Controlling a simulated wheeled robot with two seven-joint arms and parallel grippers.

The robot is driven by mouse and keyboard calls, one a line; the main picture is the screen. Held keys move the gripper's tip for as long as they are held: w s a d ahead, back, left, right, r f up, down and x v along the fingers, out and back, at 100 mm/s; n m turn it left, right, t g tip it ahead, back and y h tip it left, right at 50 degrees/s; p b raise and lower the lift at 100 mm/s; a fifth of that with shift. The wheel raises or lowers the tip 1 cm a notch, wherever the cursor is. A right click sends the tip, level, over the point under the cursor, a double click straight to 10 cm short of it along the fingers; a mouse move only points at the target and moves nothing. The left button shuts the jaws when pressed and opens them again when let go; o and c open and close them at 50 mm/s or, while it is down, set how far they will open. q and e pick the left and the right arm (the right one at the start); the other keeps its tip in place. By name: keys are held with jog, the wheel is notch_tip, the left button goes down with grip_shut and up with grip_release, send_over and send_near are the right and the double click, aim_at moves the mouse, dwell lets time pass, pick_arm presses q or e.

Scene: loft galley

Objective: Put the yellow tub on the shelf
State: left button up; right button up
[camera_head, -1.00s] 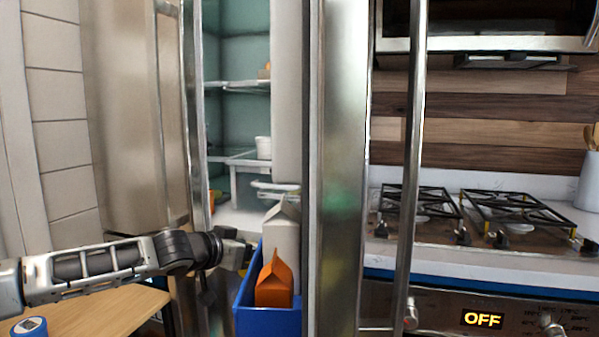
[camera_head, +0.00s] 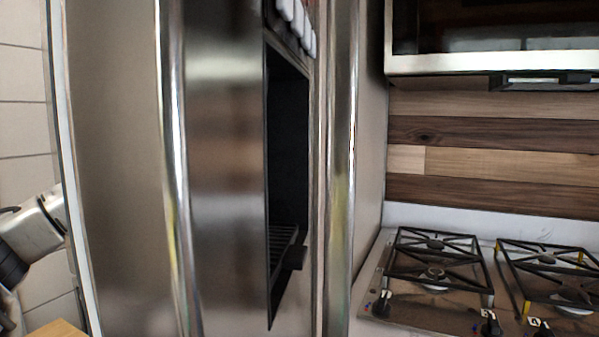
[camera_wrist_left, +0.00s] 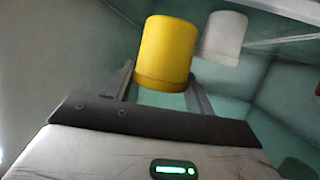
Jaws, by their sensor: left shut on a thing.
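In the left wrist view, the yellow tub (camera_wrist_left: 165,50) is held between the two fingers of my left gripper (camera_wrist_left: 160,74), which is shut on it. Teal refrigerator walls surround the tub. A pale shelf edge (camera_wrist_left: 285,40) runs to the right. I cannot tell whether the tub touches a shelf. In the head view, part of my left arm shows at the far left. The fridge door (camera_head: 225,130) hides the fridge inside, the tub and the left gripper there. My right gripper is in neither view.
A white cup (camera_wrist_left: 224,38) stands just right of the tub in the left wrist view. In the head view, the steel fridge door with a dark dispenser recess (camera_head: 288,165) fills the middle. A gas hob (camera_head: 440,275) is at the right, below an oven-like unit (camera_head: 490,35).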

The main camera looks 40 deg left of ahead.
pick_arm(q)
jog(key=w+d+p, duration=0.1)
jog(key=w, duration=0.2)
jog(key=w+d+p, duration=0.1)
jog(key=w, duration=0.2)
jog(key=w+d+p, duration=0.1)
jog(key=w, duration=0.2)
jog(key=shift+d+r, duration=0.1)
jog(key=shift+d, duration=0.1)
jog(key=f, duration=0.1)
jog(key=w+f, duration=0.1)
jog(key=shift+d+f, duration=0.2)
jog(key=shift+f, duration=0.2)
jog(key=shift+s+f, duration=0.1)
jog(key=shift+f, duration=0.35)
jog(key=o, duration=1.2)
jog(key=shift+s, duration=0.3)
jog(key=b+v, duration=0.1)
jog(key=v, duration=0.4)
jog(key=shift+s+r+b, duration=0.1)
jog(key=shift+s+b, duration=0.2)
jog(key=shift+b, duration=0.1)
jog(key=shift+s+d+r, duration=0.1)
jog(key=shift+s+r, duration=0.25)
jog(key=shift+s, duration=0.25)
